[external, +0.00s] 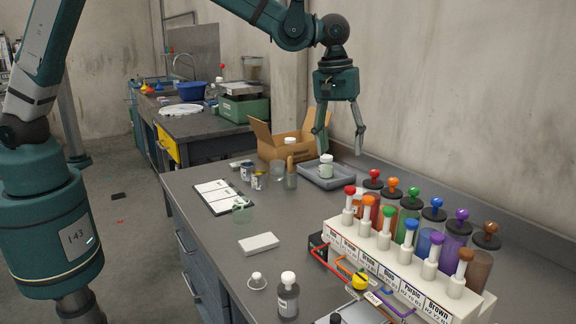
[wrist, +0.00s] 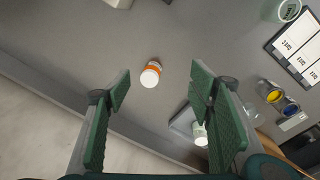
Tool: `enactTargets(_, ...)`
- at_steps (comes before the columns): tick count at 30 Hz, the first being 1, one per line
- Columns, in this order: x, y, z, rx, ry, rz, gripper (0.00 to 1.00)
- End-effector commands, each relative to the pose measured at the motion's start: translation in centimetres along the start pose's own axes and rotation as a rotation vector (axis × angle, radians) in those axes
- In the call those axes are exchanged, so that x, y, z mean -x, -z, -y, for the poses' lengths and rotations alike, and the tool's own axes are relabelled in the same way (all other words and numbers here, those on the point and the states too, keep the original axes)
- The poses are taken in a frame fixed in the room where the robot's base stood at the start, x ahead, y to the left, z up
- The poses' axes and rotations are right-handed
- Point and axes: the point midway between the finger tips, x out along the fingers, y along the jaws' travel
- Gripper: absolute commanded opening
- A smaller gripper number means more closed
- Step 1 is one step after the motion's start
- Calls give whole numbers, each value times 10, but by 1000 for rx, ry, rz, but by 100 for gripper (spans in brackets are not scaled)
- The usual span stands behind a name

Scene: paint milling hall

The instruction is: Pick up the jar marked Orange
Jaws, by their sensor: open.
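A small jar with a white cap and an orange band (wrist: 151,73) stands on the grey bench in the wrist view. Its lettering is too small to read. In the external view an orange patch (external: 357,205) behind the rack's red-topped rod may be this jar, mostly hidden. My gripper (external: 340,145) hangs pointing down above the back of the bench, near the grey tray. Its fingers are apart and empty. In the wrist view the jar appears between and just beyond the fingertips (wrist: 160,85), with no contact seen.
A white rack (external: 385,265) with coloured rods and cylinders stands at the front right. A grey tray (external: 345,180) holds a pale green jar (external: 326,167) with a white cap. A cardboard box (external: 265,148) stands behind. The wall borders the bench. The bench around the banded jar is clear.

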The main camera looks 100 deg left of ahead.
Motion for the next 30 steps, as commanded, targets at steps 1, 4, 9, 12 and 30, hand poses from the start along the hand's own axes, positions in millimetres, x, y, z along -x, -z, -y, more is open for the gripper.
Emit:
enactTargets(1, -10, 7, -4, 19, 6, 3, 53)
enactTargets(4, -28, 19, -10, 62, 22, 9, 53)
enactTargets(9, -61, 37, -19, 133, 47, 19, 53)
enactTargets(12, -81, 48, -23, 175, 62, 24, 53)
enactTargets(30, -134, 75, -29, 287, 104, 36, 53)
